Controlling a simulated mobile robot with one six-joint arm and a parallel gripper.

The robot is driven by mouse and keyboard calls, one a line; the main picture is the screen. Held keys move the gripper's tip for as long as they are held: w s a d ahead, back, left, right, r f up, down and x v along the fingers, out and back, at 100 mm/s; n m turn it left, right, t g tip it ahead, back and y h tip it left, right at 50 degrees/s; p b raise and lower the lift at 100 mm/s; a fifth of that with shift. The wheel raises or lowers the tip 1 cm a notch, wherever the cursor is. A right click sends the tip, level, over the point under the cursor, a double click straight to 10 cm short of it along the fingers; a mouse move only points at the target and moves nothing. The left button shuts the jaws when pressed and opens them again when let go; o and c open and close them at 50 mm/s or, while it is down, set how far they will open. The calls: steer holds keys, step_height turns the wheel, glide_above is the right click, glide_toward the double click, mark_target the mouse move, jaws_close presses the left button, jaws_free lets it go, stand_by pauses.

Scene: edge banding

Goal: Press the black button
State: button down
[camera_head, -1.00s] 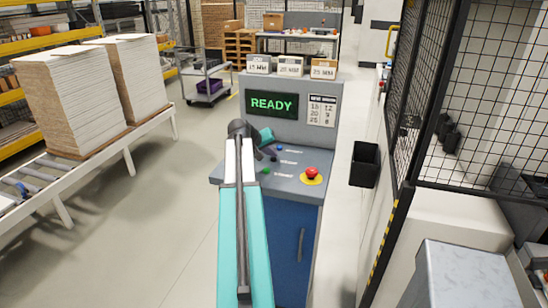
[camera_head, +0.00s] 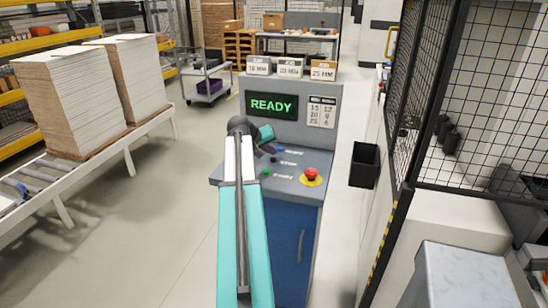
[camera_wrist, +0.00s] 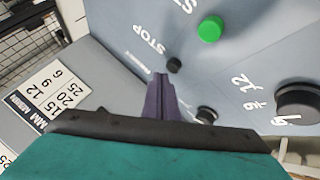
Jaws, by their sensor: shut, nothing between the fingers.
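In the wrist view, a small black button (camera_wrist: 174,65) sits on the grey panel beside the word STOP. My gripper (camera_wrist: 161,82) has its dark fingers together and empty. In the picture, their tips lie just below and left of this button, and I cannot tell whether they touch it. In the head view, my arm reaches over the left part of the console's sloped panel (camera_head: 256,180), and the fingers do not show clearly there.
A green button (camera_wrist: 210,29), another small black control (camera_wrist: 206,115) and a large black dial (camera_wrist: 297,103) surround the fingers. A red mushroom button (camera_head: 311,174) is at the panel's right. The screen (camera_head: 271,106) reads READY. A black bin (camera_head: 364,165) hangs right of the console.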

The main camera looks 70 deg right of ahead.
steer(key=shift+r, duration=0.15)
steer(key=shift+r+p, duration=1.2)
steer(key=shift+r, duration=1.2)
